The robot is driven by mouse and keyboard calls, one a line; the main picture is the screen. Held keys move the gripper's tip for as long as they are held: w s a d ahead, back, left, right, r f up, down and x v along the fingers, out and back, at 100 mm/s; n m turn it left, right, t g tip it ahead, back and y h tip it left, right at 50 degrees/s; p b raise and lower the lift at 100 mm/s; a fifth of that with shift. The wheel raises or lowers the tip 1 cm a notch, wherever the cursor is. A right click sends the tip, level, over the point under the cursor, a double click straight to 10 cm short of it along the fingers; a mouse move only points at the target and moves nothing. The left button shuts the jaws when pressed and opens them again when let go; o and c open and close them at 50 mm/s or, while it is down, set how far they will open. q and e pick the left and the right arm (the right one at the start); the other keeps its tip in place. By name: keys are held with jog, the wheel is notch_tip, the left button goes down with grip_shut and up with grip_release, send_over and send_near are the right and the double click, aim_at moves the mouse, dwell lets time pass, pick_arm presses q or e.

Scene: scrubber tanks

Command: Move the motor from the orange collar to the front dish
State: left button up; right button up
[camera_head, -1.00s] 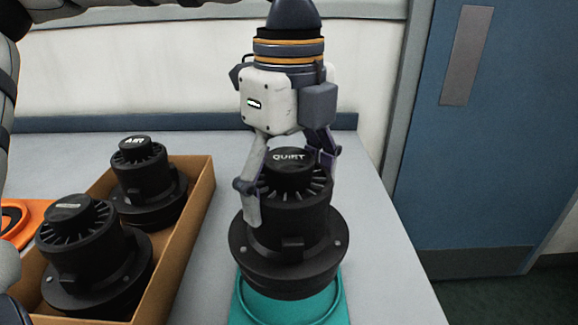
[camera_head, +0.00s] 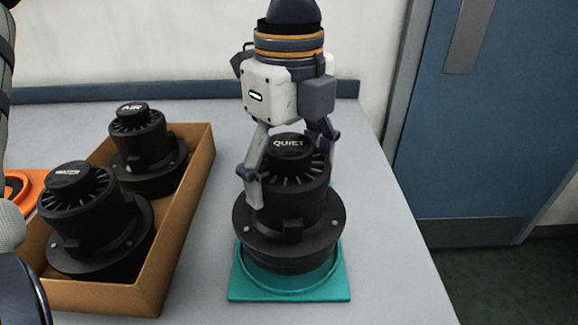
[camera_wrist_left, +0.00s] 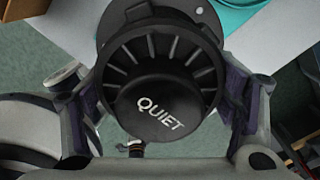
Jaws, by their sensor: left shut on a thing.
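The black motor marked QUIET (camera_head: 290,200) is upright at the teal dish (camera_head: 290,293). My left gripper (camera_head: 290,170) is shut on its upper ribbed part from above. In the head view the motor's base overlaps the dish's ring; I cannot tell whether it rests in it or hangs just above. In the left wrist view the motor (camera_wrist_left: 160,100) sits between both fingers, and a corner of the teal dish (camera_wrist_left: 238,12) shows behind it. The orange collar (camera_head: 18,192) is partly visible at the left edge, with no motor seen in it. My right gripper is not in view.
A cardboard tray (camera_head: 188,205) to the left holds two more black motors, marked AIR (camera_head: 142,150) and WATER (camera_head: 90,222). The grey table (camera_head: 390,260) is clear right of the dish. A wall stands behind, and a blue door (camera_head: 490,150) is at right.

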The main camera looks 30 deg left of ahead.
pick_arm(q)
jog(key=shift+f, duration=0.25)
dwell(0.4)
jog(key=shift+f, duration=0.45)
dwell(0.3)
jog(key=shift+f, duration=0.6)
dwell(0.8)
jog(key=o, duration=1.9)
jog(key=shift+o, duration=0.2)
jog(key=shift+f, duration=0.1)
